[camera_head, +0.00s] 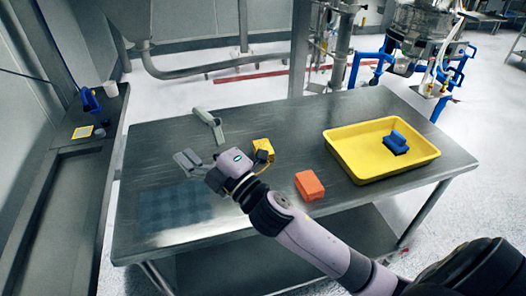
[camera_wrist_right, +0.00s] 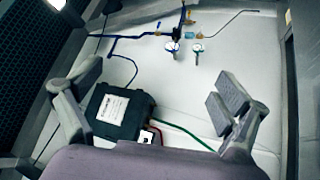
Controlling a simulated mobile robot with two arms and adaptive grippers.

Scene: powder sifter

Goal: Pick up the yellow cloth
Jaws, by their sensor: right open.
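I cannot tell whether that finger touches the cloth. The right wrist view also shows the right gripper (camera_wrist_right: 157,88) open, with nothing held and no cloth visible. My left gripper is not in view.
An orange block (camera_head: 309,185) lies on the table (camera_head: 330,112), right of the gripper. A dark patch (camera_head: 175,212) marks the table's front left. The middle back is clear.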

